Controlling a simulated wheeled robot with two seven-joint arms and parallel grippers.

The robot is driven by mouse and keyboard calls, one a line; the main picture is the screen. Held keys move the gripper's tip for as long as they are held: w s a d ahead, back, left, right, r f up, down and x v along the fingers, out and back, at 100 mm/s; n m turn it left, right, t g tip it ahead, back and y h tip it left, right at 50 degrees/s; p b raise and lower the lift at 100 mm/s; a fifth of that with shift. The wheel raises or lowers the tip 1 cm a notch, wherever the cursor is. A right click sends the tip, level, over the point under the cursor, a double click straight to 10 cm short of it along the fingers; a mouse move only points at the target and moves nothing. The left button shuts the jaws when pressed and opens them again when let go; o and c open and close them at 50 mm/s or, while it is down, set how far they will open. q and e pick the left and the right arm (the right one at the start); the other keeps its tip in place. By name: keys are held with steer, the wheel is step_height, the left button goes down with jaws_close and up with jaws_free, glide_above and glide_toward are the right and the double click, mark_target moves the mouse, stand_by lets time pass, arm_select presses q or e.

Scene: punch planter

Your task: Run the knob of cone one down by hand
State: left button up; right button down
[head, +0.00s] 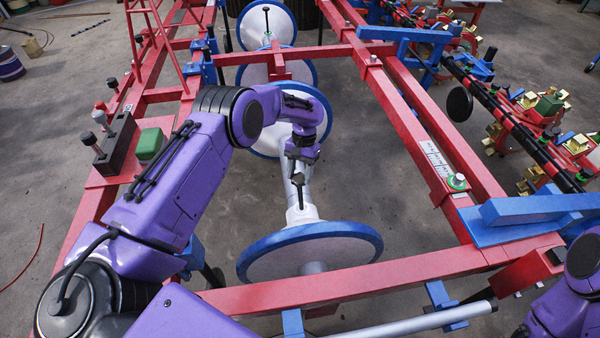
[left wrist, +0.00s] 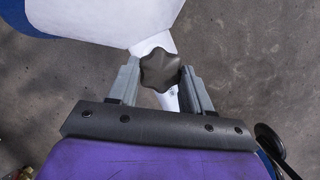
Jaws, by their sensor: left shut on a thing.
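The nearest cone assembly is a large white disc with a blue rim (head: 260,262) and a white hub, at the front inside the red frame. A black knob (head: 298,179) stands on a dark stem above that hub. In the left wrist view the knob (left wrist: 160,70) is dark and lobed. My left gripper (head: 298,175) is shut on the knob, with one grey finger on each side of it. The white body shows behind it in the left wrist view (left wrist: 110,22). My right gripper is out of view. No number marking the cone shows.
More blue-rimmed discs (head: 283,27) stand in line behind. Red beams (head: 405,130) enclose them. A blue bracket (head: 530,210) and a dark bar with many fittings (head: 520,120) lie to the right. A green block (head: 150,143) sits on the left beam.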

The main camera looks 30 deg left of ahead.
arm_select(q)
steer(key=o, duration=1)
steer(key=shift+o, duration=0.2)
steer(key=v, duration=1)
steer(key=shift+r, duration=0.3)
steer(key=shift+w+r+p, duration=0.1)
steer(key=shift+p, duration=0.2)
steer(key=p+v, duration=0.1)
steer(key=v, duration=0.6)
steer(key=shift+r, duration=0.15)
